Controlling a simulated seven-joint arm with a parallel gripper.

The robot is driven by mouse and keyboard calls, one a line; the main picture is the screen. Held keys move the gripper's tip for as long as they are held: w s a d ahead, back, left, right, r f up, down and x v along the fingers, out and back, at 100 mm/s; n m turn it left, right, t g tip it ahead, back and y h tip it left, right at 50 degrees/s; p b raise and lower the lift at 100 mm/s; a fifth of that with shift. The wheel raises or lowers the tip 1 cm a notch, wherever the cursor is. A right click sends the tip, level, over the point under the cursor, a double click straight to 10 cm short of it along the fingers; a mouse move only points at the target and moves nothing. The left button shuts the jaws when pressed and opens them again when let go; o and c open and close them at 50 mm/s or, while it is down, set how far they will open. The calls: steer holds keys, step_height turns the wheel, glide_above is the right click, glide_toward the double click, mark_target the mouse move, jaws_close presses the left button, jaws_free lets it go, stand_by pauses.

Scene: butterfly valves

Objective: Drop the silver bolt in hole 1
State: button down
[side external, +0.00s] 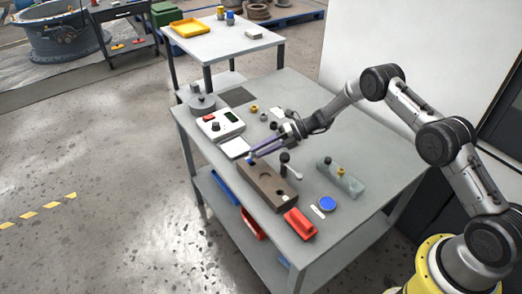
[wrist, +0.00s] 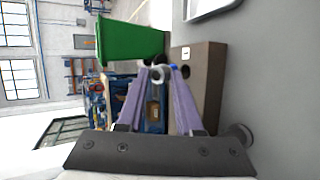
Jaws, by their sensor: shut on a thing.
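My gripper (side external: 252,155) has long purple fingers and hangs over the far left end of the brown block with holes (side external: 281,195). In the wrist view my gripper (wrist: 160,70) is shut on a small silver piece, which looks like the silver bolt (wrist: 158,76). In the wrist view the brown block (wrist: 208,92) lies just right of the fingertips. It bears a white label "1" (wrist: 186,51), with dark hole 1 (wrist: 186,70) beside it. I cannot tell the bolt's height above the block.
A black-knobbed piece (side external: 284,158) stands close beside the block. A grey-green block (side external: 347,182), a blue disc (side external: 327,204) and a red item (side external: 300,224) are nearby. A white instrument (side external: 220,125) and white plate (side external: 235,147) stand beyond. The table's right part is clear.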

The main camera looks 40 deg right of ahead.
steer(key=shift+f, duration=0.75)
